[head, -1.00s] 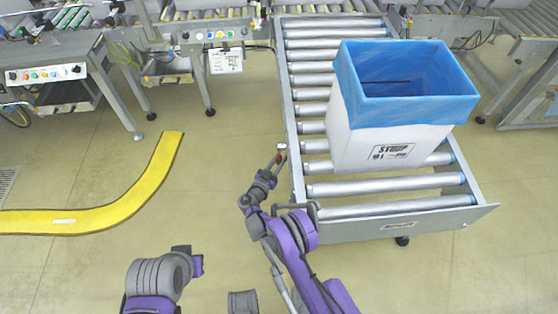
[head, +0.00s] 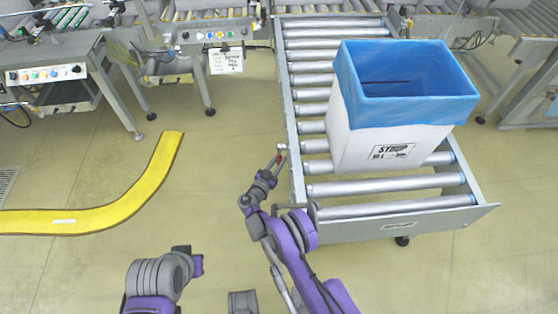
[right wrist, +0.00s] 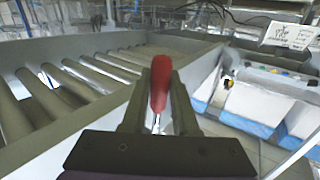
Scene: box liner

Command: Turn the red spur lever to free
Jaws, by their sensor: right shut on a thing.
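The red spur lever (right wrist: 160,84) stands between the fingers of my right gripper (right wrist: 158,100) in the right wrist view, its red handle up and its thin metal stem below. My right gripper is shut on it. In the head view my right gripper (head: 279,156) is at the left side rail of the roller conveyor, and only a small red patch of the lever shows there. Where the lever's base joins the conveyor is hidden. My left arm shows at the bottom left of the head view, but its gripper is not in view.
A white box with a blue liner (head: 414,92) stands on the roller conveyor (head: 392,204), right of my right gripper. A yellow curved floor strip (head: 140,191) lies to the left. Control benches with buttons (head: 45,73) stand at the back. The floor between is clear.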

